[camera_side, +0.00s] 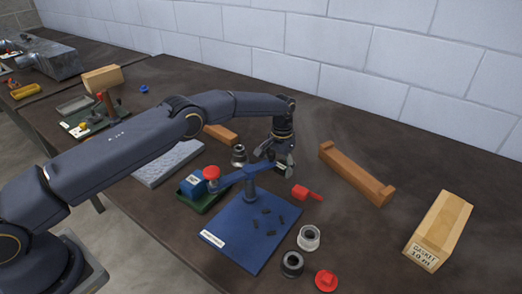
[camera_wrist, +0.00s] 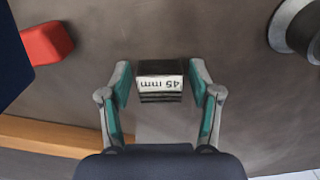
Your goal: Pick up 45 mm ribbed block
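The 45 mm ribbed block (camera_wrist: 161,96) shows in the wrist view, dark with ribs and a white label reading "45 mm" upside down. It lies between the two teal-padded fingers of my gripper (camera_wrist: 160,72), with a narrow gap visible on each side. My gripper is open around the block and does not visibly grip it. In the side view my gripper (camera_side: 277,158) points down close to the table behind the blue stand. The block cannot be made out clearly there.
A blue stand (camera_side: 232,242) with an arm and post is in front of my gripper. A red piece (camera_side: 306,193) lies close by; a metal fitting (camera_side: 239,158) stands left. A wooden bracket (camera_side: 355,178) lies right, and a gasket box (camera_side: 440,228) beyond. Bare table lies between.

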